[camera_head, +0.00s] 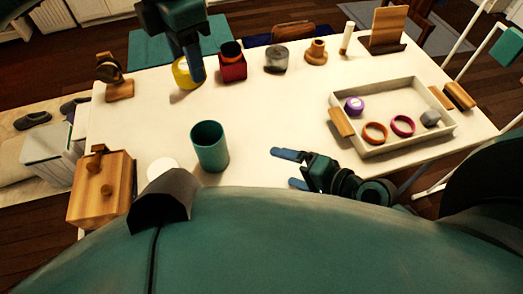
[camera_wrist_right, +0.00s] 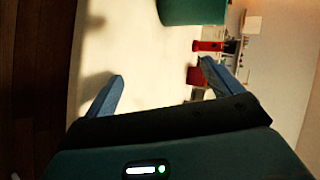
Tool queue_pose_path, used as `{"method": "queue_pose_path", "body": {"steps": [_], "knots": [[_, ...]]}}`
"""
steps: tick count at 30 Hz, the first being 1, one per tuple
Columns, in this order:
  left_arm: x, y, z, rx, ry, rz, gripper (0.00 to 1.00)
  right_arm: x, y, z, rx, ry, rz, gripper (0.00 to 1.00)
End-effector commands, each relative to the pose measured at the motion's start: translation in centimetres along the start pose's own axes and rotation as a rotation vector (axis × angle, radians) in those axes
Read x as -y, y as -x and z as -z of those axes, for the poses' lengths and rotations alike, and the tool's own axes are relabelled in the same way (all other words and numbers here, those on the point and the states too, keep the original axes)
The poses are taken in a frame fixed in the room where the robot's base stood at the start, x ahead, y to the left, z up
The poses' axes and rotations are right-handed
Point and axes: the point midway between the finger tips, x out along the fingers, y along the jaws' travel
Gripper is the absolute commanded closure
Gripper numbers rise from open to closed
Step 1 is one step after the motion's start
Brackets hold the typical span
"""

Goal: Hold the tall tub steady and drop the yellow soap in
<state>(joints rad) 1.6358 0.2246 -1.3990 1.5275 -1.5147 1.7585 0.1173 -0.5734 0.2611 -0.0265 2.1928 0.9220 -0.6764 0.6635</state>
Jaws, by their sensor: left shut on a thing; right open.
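The tall teal tub (camera_head: 210,150) stands upright and open on the white table, left of centre near the front. Its lower part also shows at the top of the right wrist view (camera_wrist_right: 193,10). The yellow soap (camera_head: 181,75) is at the back left of the table, partly hidden by my left gripper (camera_head: 190,75), which is shut on it. I cannot tell whether the soap is clear of the tabletop. My right gripper (camera_head: 289,169) is open and empty, to the right of the tub and apart from it, with its fingers pointing toward the left.
A red box (camera_head: 232,68), a grey jar (camera_head: 276,60) and a wooden piece (camera_head: 316,52) line the back. A tray (camera_head: 376,150) with rings stands at the right. A wooden box (camera_head: 101,190) is at the front left. The table's middle (camera_head: 285,115) is clear.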

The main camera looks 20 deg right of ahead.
Motion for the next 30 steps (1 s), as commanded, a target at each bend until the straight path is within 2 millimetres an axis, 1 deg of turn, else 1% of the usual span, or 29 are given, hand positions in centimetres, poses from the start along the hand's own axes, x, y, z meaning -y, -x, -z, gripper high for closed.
{"method": "queue_pose_path", "body": {"steps": [1,3,9,12,15,18,23,26,30], "knots": [[0.0,0.0,0.0,0.000,0.000,0.000,0.76,0.3,-0.8,-0.3,0.046,-0.135,0.030,0.09],[0.0,0.0,0.0,0.000,0.000,0.000,0.76,0.9,-1.6,-1.0,0.120,-0.343,0.067,0.09],[0.0,0.0,0.0,0.000,0.000,0.000,0.76,2.7,-3.6,-2.0,0.340,-0.920,0.132,0.09],[0.0,0.0,0.0,0.000,0.000,0.000,0.76,3.6,-4.2,-2.0,0.438,-1.158,0.143,0.09],[0.0,0.0,0.0,0.000,0.000,0.000,0.76,4.3,-4.6,-1.8,0.512,-1.339,0.147,0.09],[0.0,0.0,0.0,0.000,0.000,0.000,0.76,4.8,-4.8,-1.6,0.564,-1.457,0.146,0.09],[0.0,0.0,0.0,0.000,0.000,0.000,0.76,5.3,-5.2,-1.5,0.598,-1.532,0.147,0.09],[0.0,0.0,0.0,0.000,0.000,0.000,0.76,5.9,-6.1,-1.8,0.603,-1.537,0.148,0.09],[0.0,0.0,0.0,0.000,0.000,0.000,0.76,7.0,-8.2,-2.4,0.602,-1.534,0.149,0.09]]}}
